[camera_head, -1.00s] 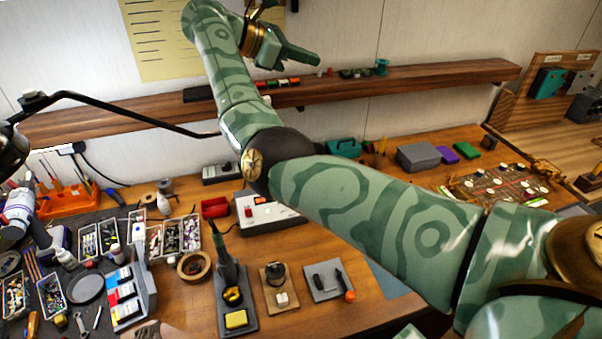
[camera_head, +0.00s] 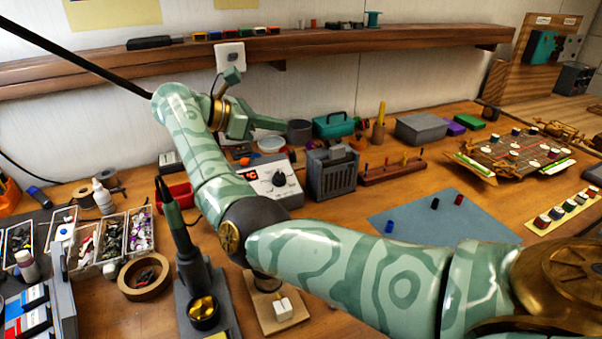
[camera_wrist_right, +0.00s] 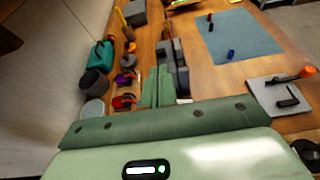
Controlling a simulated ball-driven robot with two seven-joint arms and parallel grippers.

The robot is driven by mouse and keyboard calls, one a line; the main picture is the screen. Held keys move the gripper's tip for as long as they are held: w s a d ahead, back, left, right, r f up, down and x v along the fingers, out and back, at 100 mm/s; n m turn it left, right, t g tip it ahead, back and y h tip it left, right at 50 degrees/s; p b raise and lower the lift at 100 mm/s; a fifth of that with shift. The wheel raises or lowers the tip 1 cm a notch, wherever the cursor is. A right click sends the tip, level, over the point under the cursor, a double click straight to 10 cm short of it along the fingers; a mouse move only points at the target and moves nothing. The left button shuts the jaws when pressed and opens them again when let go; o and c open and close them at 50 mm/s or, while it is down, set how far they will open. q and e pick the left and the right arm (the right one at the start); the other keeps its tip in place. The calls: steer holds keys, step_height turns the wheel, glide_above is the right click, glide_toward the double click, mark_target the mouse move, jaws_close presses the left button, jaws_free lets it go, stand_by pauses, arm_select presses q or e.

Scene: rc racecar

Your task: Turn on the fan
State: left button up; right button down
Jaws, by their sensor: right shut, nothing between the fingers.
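The grey box with a slatted front (camera_head: 333,174), which looks like the fan, stands upright on the bench, right of the white station. In the right wrist view a dark grey block just right of the fingers (camera_wrist_right: 180,68) seems to be the same box. My right gripper (camera_head: 280,125) is shut and empty, above and behind the white station, a little left of the grey box's top. Its closed fingers also show in the right wrist view (camera_wrist_right: 160,72). I cannot make out a switch on the grey box. My left gripper is not in view.
A white station with a knob and red display (camera_head: 272,180) stands partly behind my forearm. A teal toolbox (camera_head: 334,124) and dark round pot (camera_head: 299,131) are behind. A soldering iron stand (camera_head: 195,285) is in front. The blue mat (camera_head: 405,222) is mostly clear.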

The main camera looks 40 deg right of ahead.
mark_target(326, 146)
steer(key=f, duration=0.2)
steer(key=f+b, duration=0.1)
steer(key=f, duration=0.1)
steer(key=shift+w, duration=0.3)
steer(key=shift+s+r, duration=0.15)
steer(key=shift+r, duration=0.15)
steer(key=x, duration=1)
steer(key=shift+b, duration=0.3)
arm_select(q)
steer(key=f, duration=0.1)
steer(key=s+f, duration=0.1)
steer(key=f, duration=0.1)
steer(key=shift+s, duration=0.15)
